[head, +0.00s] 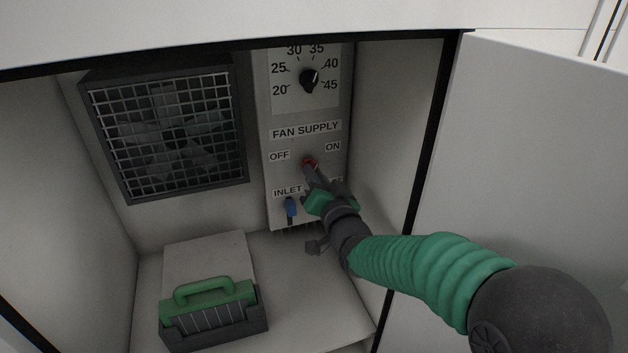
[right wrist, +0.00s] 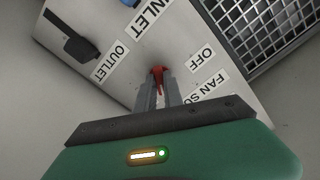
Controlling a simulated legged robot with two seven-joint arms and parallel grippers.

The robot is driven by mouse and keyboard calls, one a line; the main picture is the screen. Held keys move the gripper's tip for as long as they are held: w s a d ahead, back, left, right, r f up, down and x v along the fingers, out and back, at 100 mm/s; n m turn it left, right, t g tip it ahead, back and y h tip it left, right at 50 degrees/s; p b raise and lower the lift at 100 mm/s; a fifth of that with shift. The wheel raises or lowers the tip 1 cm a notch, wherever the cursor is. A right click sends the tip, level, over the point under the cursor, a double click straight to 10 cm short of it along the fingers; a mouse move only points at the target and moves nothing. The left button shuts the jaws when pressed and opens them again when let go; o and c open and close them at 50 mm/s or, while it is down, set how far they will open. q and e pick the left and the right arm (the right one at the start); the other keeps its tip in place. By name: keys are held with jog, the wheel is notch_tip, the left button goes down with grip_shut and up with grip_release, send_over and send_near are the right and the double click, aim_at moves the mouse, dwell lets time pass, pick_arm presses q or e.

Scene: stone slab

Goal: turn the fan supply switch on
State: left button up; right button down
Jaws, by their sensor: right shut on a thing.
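The red fan supply switch (head: 310,162) sits on the light panel (head: 280,222) under the FAN SUPPLY label (head: 306,131), between the OFF label (head: 279,156) and the ON label (head: 332,147). My right gripper (head: 312,172) reaches up to it from below right and is shut on it. In the right wrist view the red switch (right wrist: 158,78) shows between the two grey fingertips (right wrist: 158,92). The fingers hide part of the switch, so I cannot tell its exact position. My left gripper is not in view.
A black dial (head: 309,81) is above. A blue inlet handle (head: 291,208) is just below left of my right gripper. A fan grille (head: 168,130) is at left. A green-handled block (head: 208,305) is on the cabinet floor. The open door (head: 530,170) stands right of my arm.

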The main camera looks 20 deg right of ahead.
jog(key=shift+f+m, duration=0.4)
jog(key=shift+m, duration=0.3)
jog(key=c, duration=1.5)
grip_release()
jog(key=shift+s+r, duration=0.1)
jog(key=shift+r, duration=0.05)
jog(key=shift+o, duration=0.2)
jog(key=shift+r, duration=0.1)
